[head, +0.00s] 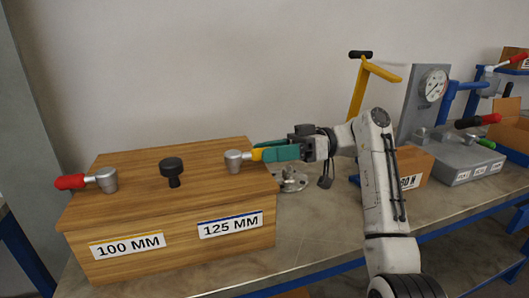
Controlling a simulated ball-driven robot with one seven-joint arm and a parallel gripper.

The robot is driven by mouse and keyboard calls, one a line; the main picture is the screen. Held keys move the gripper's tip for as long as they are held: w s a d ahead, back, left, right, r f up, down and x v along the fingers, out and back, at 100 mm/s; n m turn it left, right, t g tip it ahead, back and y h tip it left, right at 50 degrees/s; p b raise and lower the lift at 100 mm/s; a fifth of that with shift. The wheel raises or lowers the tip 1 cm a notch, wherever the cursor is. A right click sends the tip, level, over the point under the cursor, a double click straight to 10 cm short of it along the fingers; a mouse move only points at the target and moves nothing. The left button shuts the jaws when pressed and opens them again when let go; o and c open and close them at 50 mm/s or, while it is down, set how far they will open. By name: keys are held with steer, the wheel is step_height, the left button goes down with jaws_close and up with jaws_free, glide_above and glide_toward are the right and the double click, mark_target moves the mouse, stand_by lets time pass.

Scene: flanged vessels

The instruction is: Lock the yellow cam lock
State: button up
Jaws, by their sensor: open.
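The yellow cam lock (234,161) sits on top of a wooden box (105,208), near its right end. It has a silver round hub, and a short piece of its yellow handle (257,155) shows pointing right. My gripper (268,154), with teal fingers, is at the handle's outer end from the right. The fingers hide the rest of the handle. The gripper is open; I cannot tell whether the handle lies between the fingers or touches them.
A red-handled cam lock (104,180) and a black knob (171,171) are also on the box. A metal flange piece (292,181) lies on the bench right of it. A grey gauge stand (422,100) and a yellow T-handle (366,85) stand further right.

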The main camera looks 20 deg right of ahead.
steer(key=d, duration=0.9)
steer(key=shift+s, duration=0.3)
steer(key=shift+r, duration=0.1)
